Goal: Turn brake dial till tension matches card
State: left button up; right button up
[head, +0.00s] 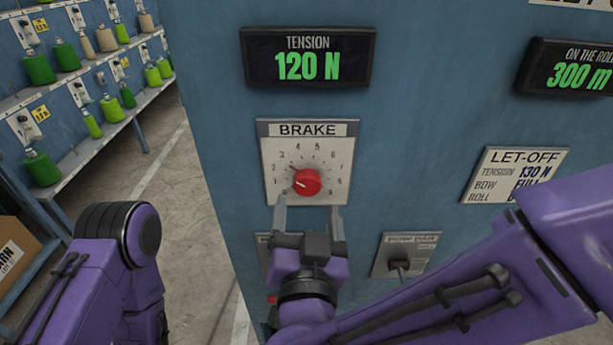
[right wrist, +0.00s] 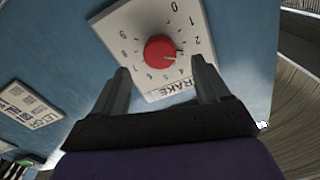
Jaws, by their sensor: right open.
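The red brake dial (head: 307,182) sits on a pale plate marked BRAKE (head: 335,190) with a numbered scale. The tension display (head: 308,60) reads 120 N. The LET-OFF card (head: 498,172) reads tension 130 N; my right arm covers its lower right corner. My right gripper (head: 307,208) is open and empty, its fingertips just below the dial, one toward each side (right wrist: 160,67). My left arm shows at left, its gripper out of view.
Another display (head: 578,77) reads 300 m at the upper right. Shelves with green and tan spools (head: 40,168) stand at left beyond open floor.

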aim_at(307, 189)
jog(key=w+p, duration=0.1)
jog(key=w, duration=0.6)
jog(key=shift+w, duration=0.2)
jog(key=c, duration=1)
jog(key=shift+f+m, duration=0.15)
jog(key=shift+m, duration=0.65)
jog(key=shift+m+b, duration=0.45)
jog(key=shift+m, duration=0.15)
jog(key=o, duration=1)
